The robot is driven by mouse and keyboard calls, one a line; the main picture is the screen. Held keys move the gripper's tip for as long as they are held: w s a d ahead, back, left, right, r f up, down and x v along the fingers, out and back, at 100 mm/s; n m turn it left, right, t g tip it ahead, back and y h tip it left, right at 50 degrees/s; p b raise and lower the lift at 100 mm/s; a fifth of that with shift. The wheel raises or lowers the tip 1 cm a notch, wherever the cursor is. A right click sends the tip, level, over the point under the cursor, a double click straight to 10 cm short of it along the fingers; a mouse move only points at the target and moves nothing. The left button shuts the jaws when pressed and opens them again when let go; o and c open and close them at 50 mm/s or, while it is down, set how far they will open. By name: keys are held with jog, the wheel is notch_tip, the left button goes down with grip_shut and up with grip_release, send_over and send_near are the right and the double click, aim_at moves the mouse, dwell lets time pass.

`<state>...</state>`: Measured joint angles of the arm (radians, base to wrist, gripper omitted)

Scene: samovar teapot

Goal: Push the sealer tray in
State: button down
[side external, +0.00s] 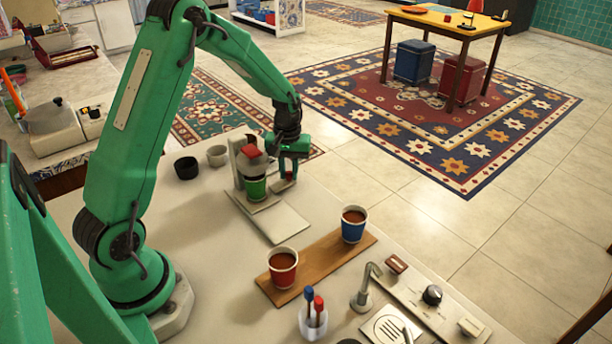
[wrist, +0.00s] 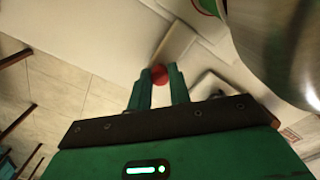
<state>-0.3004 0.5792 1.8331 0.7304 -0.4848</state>
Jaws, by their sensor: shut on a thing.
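The cup sealer (side external: 238,160) is a pale upright machine with a red block on top, standing near the counter's far edge. A green cup (side external: 256,188) stands at its front, under the head. A flat pale tray or plate (side external: 272,222) lies at its foot, toward the wooden board; I cannot tell if it is joined to the sealer. My gripper (side external: 286,184) is low, just right of the sealer and cup. In the wrist view, my gripper's fingers (wrist: 159,82) are shut on a round red knob (wrist: 159,74). What the knob belongs to is unclear.
A wooden board (side external: 318,264) holds a red cup (side external: 283,268) and a blue cup (side external: 354,224) with brown drink. A clear holder (side external: 313,322), a tap (side external: 365,290) and a control panel (side external: 430,298) stand nearer. Dark and pale bowls sit left of the sealer.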

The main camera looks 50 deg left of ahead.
jog(key=shift+a+r, duration=0.1)
jog(key=shift+a, duration=0.25)
jog(key=c, duration=1.3)
grip_release()
jog(key=shift+r, duration=3.9)
